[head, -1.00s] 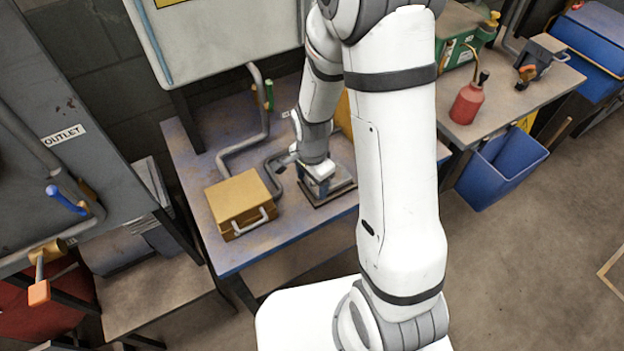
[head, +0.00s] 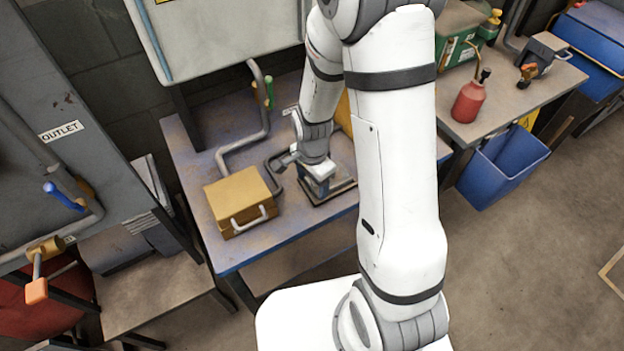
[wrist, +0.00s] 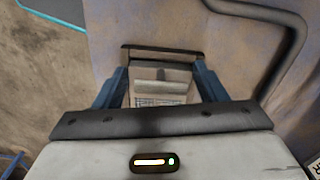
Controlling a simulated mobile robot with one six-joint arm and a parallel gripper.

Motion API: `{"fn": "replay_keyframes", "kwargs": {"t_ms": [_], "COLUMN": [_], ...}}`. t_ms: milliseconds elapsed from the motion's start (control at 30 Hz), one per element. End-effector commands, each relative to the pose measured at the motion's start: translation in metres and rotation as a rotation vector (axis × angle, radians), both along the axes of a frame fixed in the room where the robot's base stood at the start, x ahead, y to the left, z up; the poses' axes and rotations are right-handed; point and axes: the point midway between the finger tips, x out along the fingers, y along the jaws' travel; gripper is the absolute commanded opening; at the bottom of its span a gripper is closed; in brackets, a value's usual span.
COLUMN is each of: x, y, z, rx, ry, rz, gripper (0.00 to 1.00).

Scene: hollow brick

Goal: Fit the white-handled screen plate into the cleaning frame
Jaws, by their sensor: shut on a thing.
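My gripper (head: 318,178) points down over the table at the dark, flat cleaning frame (head: 338,190). In the wrist view its two blue fingers (wrist: 160,78) are shut on the pale handle of the screen plate (wrist: 158,100). The plate shows a light surface with a fine grid between the fingers. The dark far edge of the frame (wrist: 135,52) shows just beyond the fingertips. The plate appears over the frame's opening; I cannot tell whether it is seated or still raised. My gripper body hides the near side of the plate and frame.
A yellow box (head: 238,203) with a pale handle stands left of the frame on the blue-edged table (head: 275,232). A bent grey pipe (head: 262,105) rises behind them. A red bottle (head: 468,103) stands on the bench at right, and a blue bin (head: 505,165) below it.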

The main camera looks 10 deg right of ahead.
Motion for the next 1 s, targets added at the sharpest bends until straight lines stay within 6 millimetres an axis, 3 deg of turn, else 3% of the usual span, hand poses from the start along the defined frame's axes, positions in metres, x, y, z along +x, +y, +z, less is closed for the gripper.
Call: {"fn": "replay_keyframes", "kwargs": {"t_ms": [300,333,600,867,1000], "x": [0.000,0.000,0.000,0.000,0.001], "y": [0.000,0.000,0.000,-0.001,-0.001], "z": [-0.007,-0.006,-0.006,-0.005,0.005], "rx": [0.000,0.000,0.000,0.000,0.000], "ry": [0.000,0.000,0.000,0.000,-0.002], "rz": [-0.001,-0.001,-0.001,-0.002,-0.002], "gripper": [0.33,0.67,0.89,0.91,0.91]}}
